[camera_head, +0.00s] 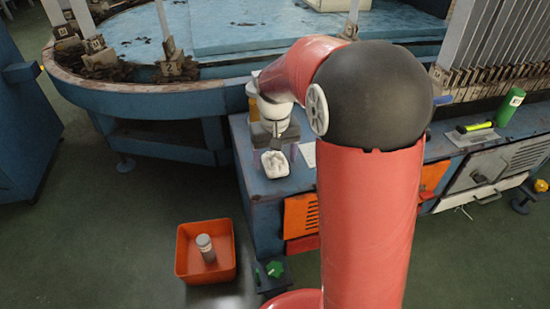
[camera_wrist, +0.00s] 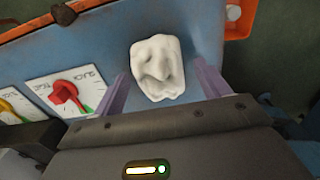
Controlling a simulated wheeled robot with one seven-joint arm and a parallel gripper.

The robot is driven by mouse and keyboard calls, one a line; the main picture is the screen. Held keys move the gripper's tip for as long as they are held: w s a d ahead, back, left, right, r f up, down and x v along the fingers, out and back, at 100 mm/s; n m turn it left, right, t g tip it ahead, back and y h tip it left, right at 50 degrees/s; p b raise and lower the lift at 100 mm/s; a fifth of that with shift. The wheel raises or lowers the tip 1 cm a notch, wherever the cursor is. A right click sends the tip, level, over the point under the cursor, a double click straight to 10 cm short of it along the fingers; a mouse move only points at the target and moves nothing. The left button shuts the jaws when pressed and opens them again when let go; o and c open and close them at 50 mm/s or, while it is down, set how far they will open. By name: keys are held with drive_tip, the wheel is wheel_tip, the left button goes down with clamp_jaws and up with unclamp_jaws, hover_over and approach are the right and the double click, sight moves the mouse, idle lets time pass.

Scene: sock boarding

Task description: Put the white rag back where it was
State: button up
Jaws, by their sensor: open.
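The white rag (camera_head: 275,164) lies crumpled on the blue bench top (camera_head: 250,153), near its left front corner. It also shows in the wrist view (camera_wrist: 157,67), flat on the blue surface. My gripper (camera_wrist: 163,80) is open, with its two purple fingers on either side of the rag. The rag sits between and slightly beyond the fingers. I cannot tell whether the fingers touch it. In the head view my gripper (camera_head: 280,150) is just behind the rag, partly hidden by my wrist.
A red switch (camera_wrist: 66,95) on a white label sits left of the rag, with a yellow one (camera_wrist: 10,110) farther left. An orange bin (camera_head: 182,262) holding a grey cylinder (camera_head: 205,247) stands on the floor.

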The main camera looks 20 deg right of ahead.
sight(275, 157)
wheel_tip(275, 157, up, 10)
drive_tip(key=p, duration=0.2)
drive_tip(key=s+r+t, duration=0.2)
drive_tip(key=s+t, duration=0.3)
drive_tip(key=s, duration=1.7)
drive_tip(key=shift+t, duration=0.3)
drive_tip(key=shift+r, duration=0.1)
wheel_tip(275, 157, up, 5)
drive_tip(key=p, duration=0.5)
drive_tip(key=shift+r, duration=0.1)
